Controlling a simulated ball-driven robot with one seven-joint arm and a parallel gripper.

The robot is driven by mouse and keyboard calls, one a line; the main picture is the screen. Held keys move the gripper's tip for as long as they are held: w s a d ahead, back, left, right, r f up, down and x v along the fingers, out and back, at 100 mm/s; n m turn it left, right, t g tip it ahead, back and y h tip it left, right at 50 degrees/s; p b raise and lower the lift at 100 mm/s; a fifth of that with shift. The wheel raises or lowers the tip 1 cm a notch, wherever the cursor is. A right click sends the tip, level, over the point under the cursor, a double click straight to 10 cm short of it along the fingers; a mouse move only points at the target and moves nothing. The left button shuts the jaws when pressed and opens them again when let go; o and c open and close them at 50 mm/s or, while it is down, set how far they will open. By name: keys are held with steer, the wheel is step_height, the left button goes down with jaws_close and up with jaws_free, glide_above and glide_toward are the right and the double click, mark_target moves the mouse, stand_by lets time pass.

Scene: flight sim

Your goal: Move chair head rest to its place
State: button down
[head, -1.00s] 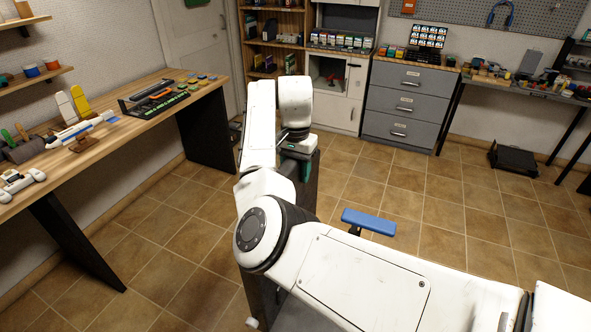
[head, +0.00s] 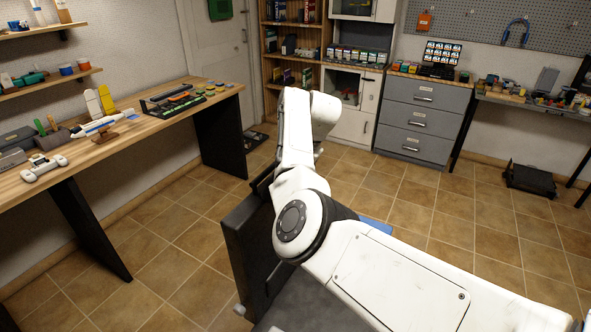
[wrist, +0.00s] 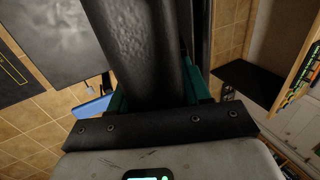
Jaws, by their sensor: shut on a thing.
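The chair head rest (wrist: 135,50) is a dark, padded piece that fills the upper middle of the wrist view. My gripper (wrist: 155,90), with green fingers on either side of it, is shut on it. In the head view the gripper and head rest are mostly hidden behind my white arm. The chair stands below my arm; its dark upright back (head: 250,255) shows left of my elbow.
A wooden workbench (head: 75,170) with a model plane and tools runs along the left wall. Grey drawers (head: 415,118) and a shelf (head: 292,60) stand at the back. A black box (head: 530,180) lies on the floor at right.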

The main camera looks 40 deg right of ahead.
steer(key=shift+s+f, duration=0.35)
steer(key=shift+f, duration=0.3)
steer(key=c, duration=0.9)
jaws_free()
steer(key=shift+d, duration=0.1)
steer(key=shift+r, duration=0.3)
steer(key=b+v, duration=0.1)
steer(key=v, duration=0.9)
steer(key=shift+w+r, duration=0.1)
steer(key=shift+r, duration=0.15)
